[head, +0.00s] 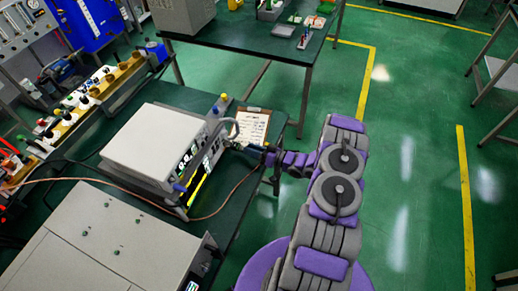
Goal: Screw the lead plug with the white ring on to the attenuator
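My arm reaches in from the lower right, and my gripper (240,146) is at the front panel of a pale box-shaped instrument (155,143) on the green bench. It is too small and dark here to show whether its fingers are open or shut. A grey lead (235,127) loops up beside the gripper, close to the panel. I cannot make out a plug with a white ring or tell which part is the attenuator. Small fittings with a yellow top (224,97) and a blue body stand at the instrument's far front corner.
A clipboard with paper (253,126) lies just behind the gripper. A second pale instrument (105,240) stands at the lower left. The green floor (405,130) to the right is clear.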

